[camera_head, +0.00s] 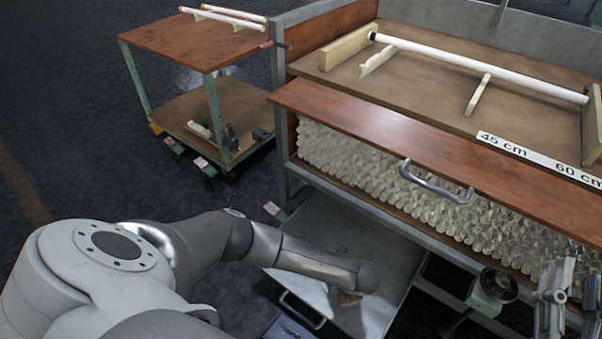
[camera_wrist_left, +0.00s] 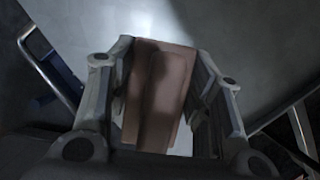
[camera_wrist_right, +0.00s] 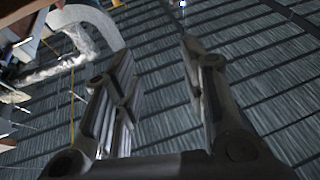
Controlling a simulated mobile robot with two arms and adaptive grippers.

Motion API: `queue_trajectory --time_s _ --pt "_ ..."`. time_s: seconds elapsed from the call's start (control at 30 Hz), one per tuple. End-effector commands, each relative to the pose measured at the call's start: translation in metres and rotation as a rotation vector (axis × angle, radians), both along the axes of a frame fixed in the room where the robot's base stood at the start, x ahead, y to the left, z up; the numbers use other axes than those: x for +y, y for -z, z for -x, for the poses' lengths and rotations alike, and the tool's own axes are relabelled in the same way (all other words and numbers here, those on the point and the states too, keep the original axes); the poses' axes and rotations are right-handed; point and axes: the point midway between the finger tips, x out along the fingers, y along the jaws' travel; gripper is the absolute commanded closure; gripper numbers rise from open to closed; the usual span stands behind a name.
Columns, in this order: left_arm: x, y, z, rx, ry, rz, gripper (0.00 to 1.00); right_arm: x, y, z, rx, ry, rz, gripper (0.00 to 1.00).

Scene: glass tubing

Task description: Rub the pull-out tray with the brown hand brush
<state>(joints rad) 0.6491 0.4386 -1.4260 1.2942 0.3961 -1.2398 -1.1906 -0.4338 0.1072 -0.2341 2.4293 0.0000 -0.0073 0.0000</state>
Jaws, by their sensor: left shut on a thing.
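The pull-out tray (camera_head: 385,262) is a grey metal sheet sticking out low under the bench, with a bar handle (camera_head: 302,310) at its front edge. My left arm reaches over it and hides much of it. My left gripper (camera_wrist_left: 160,62) is shut on the brown hand brush (camera_wrist_left: 158,105), over the tray surface (camera_wrist_left: 235,35) in the left wrist view. My right gripper (camera_wrist_right: 158,55) is open and empty, at the lower right of the head view (camera_head: 552,300).
The bench has a reddish wooden front (camera_head: 340,112) with a metal handle (camera_head: 436,185) and many stacked glass tubes (camera_head: 375,168) below it. A two-level cart (camera_head: 190,40) stands at the back left. A green-grey clamp-like device (camera_head: 492,290) is near my right gripper.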

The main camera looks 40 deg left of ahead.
Motion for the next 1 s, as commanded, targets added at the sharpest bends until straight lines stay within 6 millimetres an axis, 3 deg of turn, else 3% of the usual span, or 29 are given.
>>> queue_trajectory --time_s 0.53,1.0 --pt "0.003 -0.011 0.001 -0.001 -0.003 -0.001 0.73 -0.004 0.048 -0.012 0.267 0.015 0.072 0.61" --pt "0.006 -0.019 0.002 -0.001 -0.005 -0.001 0.73 -0.011 0.091 -0.009 0.496 0.03 0.131 0.61"
